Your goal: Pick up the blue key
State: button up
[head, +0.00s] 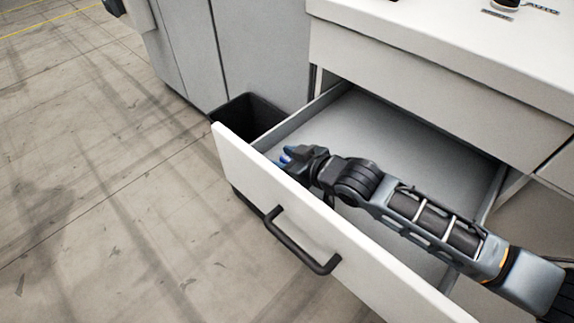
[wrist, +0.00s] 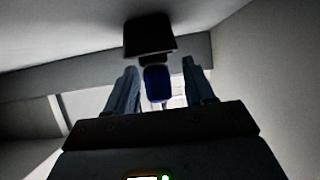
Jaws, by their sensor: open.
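The blue key (wrist: 156,83) shows in the wrist view as a small dark blue piece between the two fingers of my gripper (wrist: 162,72). The fingers stand apart on its left and right, with a visible gap on each side. In the head view, my gripper (head: 291,155) reaches down inside the open drawer near its front left corner. A small bright blue patch (head: 284,160) shows at the fingertips there, and the gripper hides most of what lies below.
The white drawer (head: 247,155) is pulled out, and its front and side walls stand close around my gripper. The rest of its grey floor looks bare. A dark block (wrist: 150,36) shows beyond the key. A black bin (head: 250,112) stands left of the drawer.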

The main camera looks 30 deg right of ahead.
jog(key=shift+w+a+f, duration=0.15)
jog(key=shift+w, duration=0.1)
jog(key=shift+c, duration=0.4)
grip_shut()
